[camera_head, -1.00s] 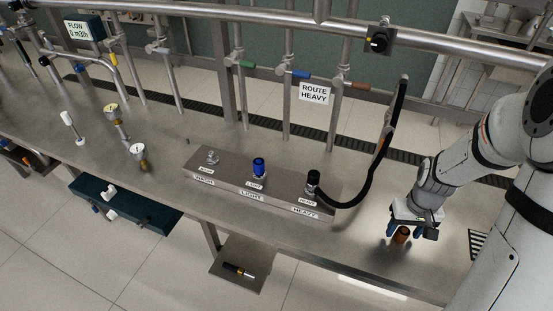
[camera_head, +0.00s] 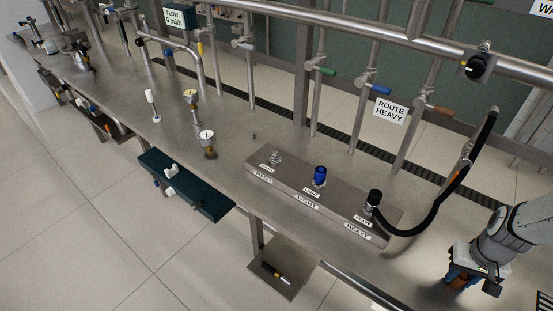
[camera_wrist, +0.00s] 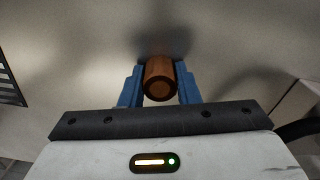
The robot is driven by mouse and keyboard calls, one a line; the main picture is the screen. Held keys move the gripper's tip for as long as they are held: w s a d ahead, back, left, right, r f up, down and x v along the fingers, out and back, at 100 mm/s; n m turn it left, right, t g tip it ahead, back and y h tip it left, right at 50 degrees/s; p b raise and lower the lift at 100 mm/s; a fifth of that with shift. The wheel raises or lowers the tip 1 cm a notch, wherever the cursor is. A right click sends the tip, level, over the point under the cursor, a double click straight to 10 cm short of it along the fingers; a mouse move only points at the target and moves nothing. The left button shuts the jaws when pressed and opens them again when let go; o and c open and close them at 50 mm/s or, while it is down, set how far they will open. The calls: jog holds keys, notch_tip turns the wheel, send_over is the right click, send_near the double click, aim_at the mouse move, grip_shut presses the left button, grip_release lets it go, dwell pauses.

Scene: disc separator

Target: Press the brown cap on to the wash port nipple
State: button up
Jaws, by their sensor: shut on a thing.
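The brown cap (camera_wrist: 160,80) is between the blue fingers of my gripper (camera_wrist: 160,88) in the wrist view, with a finger against each side. In the head view my gripper (camera_head: 463,280) is at the lower right, over the bench, and the cap is partly hidden by it. The wash port nipple (camera_head: 276,158) is a bare metal fitting at the left end of the manifold block (camera_head: 318,200), above the WASH label. My gripper is well to the right of it, beyond the HEAVY end.
A blue cap (camera_head: 320,175) sits on the LIGHT port. A black hose (camera_head: 430,222) loops from the HEAVY port up to the pipework, between my gripper and the block. Two gauges (camera_head: 207,137) stand left of the block. A teal box (camera_head: 185,185) hangs at the bench front.

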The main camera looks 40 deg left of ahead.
jog(key=shift+c, duration=0.7)
jog(key=shift+r+p, duration=1.55)
jog(key=shift+r, duration=0.6)
jog(key=shift+r+p, duration=1.85)
jog(key=shift+r, duration=0.7)
jog(key=shift+f, duration=0.15)
